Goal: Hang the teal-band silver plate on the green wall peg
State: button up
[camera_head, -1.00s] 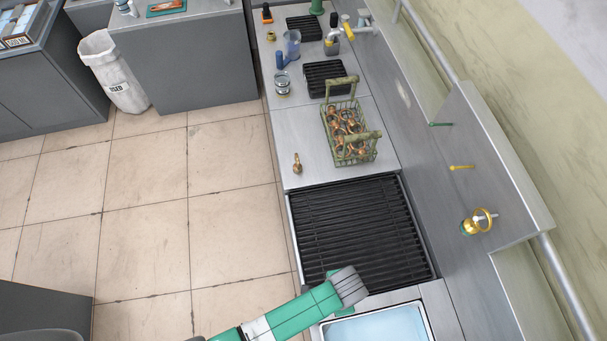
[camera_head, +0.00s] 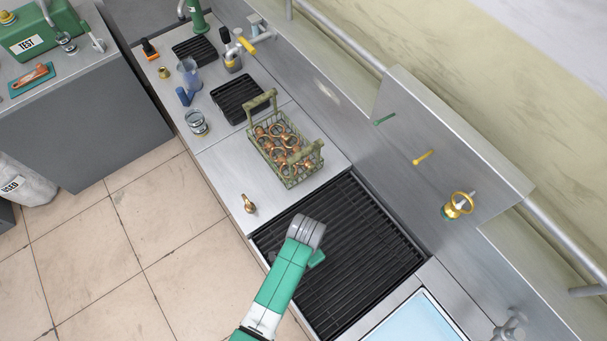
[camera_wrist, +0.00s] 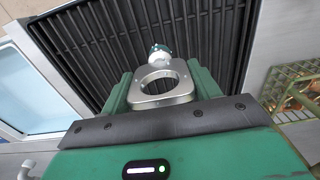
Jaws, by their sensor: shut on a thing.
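My gripper (camera_wrist: 160,85) is shut on the silver plate (camera_wrist: 163,99), which has a large round hole and a narrow end with a teal and white part (camera_wrist: 160,53) pointing away from me. In the head view my gripper (camera_head: 316,259) is over the black slatted rack; the wrist hides the plate there. The green wall peg (camera_head: 384,119) sticks out bare from the grey wall panel, up and to the right of my gripper and well apart from it.
A yellow peg (camera_head: 423,157) is bare; a third peg holds gold pieces (camera_head: 457,206). A wire basket (camera_head: 287,150) of copper-coloured parts stands beyond the rack (camera_head: 360,250). A loose copper part (camera_head: 249,204) lies on the counter. A water basin (camera_head: 418,322) is at the near right.

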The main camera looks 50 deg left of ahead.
jog(key=w+a+f, duration=0.2)
jog(key=a+f, duration=0.1)
jog(key=shift+a, duration=0.2)
jog(key=shift+s+f, duration=0.1)
jog(key=shift+f, duration=0.35)
jog(key=shift+b, duration=0.3)
jog(key=shift+f, duration=0.15)
jog(key=o, duration=1.1)
jog(key=shift+c, duration=0.2)
notch_tip(320, 180, up, 12)
jog(key=p, duration=0.1)
jog(key=shift+r+p, duration=0.2)
jog(key=shift+p, duration=0.15)
